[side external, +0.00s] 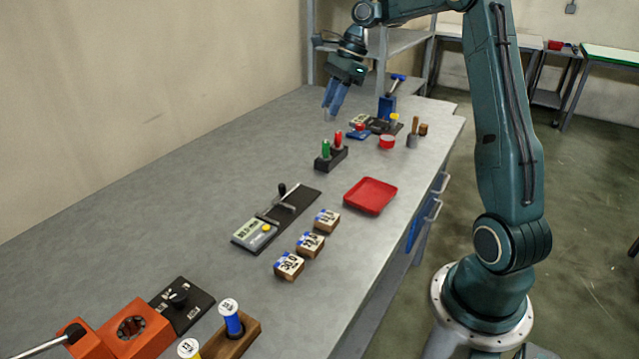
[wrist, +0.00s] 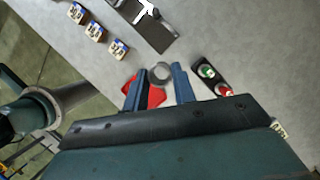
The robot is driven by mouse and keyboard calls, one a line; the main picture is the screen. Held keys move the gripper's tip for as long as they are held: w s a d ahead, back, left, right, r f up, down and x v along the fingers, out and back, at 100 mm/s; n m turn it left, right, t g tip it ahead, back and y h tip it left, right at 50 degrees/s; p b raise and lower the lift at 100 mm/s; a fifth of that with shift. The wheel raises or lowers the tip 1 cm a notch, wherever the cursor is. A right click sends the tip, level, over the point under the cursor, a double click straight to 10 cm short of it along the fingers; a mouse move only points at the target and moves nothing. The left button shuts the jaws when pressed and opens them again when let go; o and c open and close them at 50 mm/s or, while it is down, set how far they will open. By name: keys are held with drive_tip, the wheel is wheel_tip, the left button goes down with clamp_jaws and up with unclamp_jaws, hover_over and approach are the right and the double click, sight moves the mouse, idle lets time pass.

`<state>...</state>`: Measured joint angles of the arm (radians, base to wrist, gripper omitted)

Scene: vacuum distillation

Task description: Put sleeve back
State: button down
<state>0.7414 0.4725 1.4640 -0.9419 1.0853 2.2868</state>
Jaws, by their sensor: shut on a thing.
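My gripper (side external: 333,100) is raised above the far part of the bench, its blue fingers pointing down. In the wrist view, my gripper (wrist: 159,84) is shut on a small grey ring-shaped sleeve (wrist: 160,73), seen end-on between the fingertips. In the side view the sleeve (side external: 329,115) is very small and hard to make out at the fingertips. It is clear of the bench and of the things below. No place marked for the sleeve can be told in these frames.
A black block with green and red pegs (side external: 331,158) stands below my gripper. A red tray (side external: 370,195), labelled wooden blocks (side external: 311,244) and a lever device (side external: 275,217) lie nearer. Small containers and a blue holder (side external: 387,106) crowd the far end. Bench along the wall is bare.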

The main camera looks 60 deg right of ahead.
drive_tip(key=shift+s+d, duration=0.25)
drive_tip(key=shift+d, duration=0.25)
wheel_tip(320, 180, down, 16)
drive_tip(key=shift+r, duration=0.15)
idle(0.3)
drive_tip(key=shift+f, duration=2.15)
drive_tip(key=shift+f, duration=0.15)
drive_tip(key=c, duration=1.1)
unclamp_jaws()
drive_tip(key=shift+c, duration=0.2)
